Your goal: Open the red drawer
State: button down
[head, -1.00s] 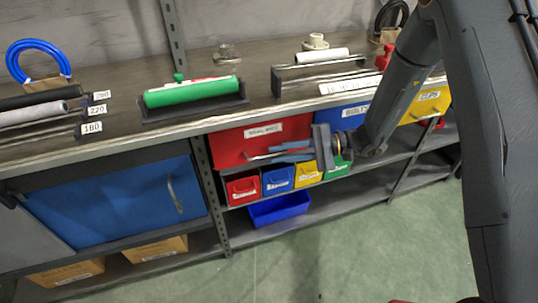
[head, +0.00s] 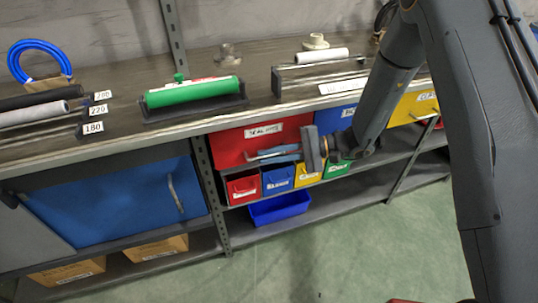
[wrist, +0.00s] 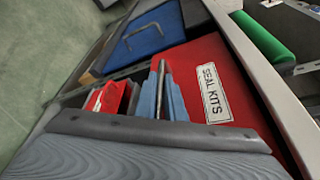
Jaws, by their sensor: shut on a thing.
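The red drawer (head: 229,148) is in the shelf unit under the worktop and carries a SEAL KITS label. Its front looks flush with the unit. It also fills the middle of the wrist view (wrist: 205,60). My gripper (head: 268,154) is at the drawer's lower front, its blue fingers shut on the thin metal handle (head: 252,158). In the wrist view the handle bar (wrist: 161,72) shows between the two fingers (wrist: 164,95). The fingers hide part of the handle.
Small red (head: 243,189), blue (head: 278,180), yellow (head: 308,174) and green (head: 338,169) bins sit just below the drawer. A blue cabinet door (head: 110,200) is at left; blue and yellow (head: 413,107) drawers are at right. The green floor in front is clear.

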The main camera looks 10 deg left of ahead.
jog(key=s+d+p, duration=0.2)
jog(key=s+d, duration=0.3)
jog(key=s, duration=0.3)
jog(key=s+d+p, duration=0.3)
jog(key=s+d, duration=0.2)
jog(key=s, duration=0.3)
jog(key=c, duration=2.1)
grip_release()
jog(key=shift+b+v, duration=0.65)
jog(key=shift+v, duration=3.2)
jog(key=s+d+r+n+g+h, duration=0.2)
jog(key=s+d+r+n+h, duration=0.1)
jog(key=s+d+r+h, duration=0.5)
jog(key=w+d+r+t+h, duration=0.1)
jog(key=w+d+h, duration=0.1)
jog(key=w+d+r+t+h, duration=0.1)
jog(key=d+r+t+h, duration=0.1)
jog(key=w+d+r+t+h, duration=0.2)
jog(key=h, duration=0.1)
jog(key=shift+w+d+n+p, duration=0.15)
jog(key=shift+w+n+p, duration=0.15)
jog(key=shift+w+n, duration=0.1)
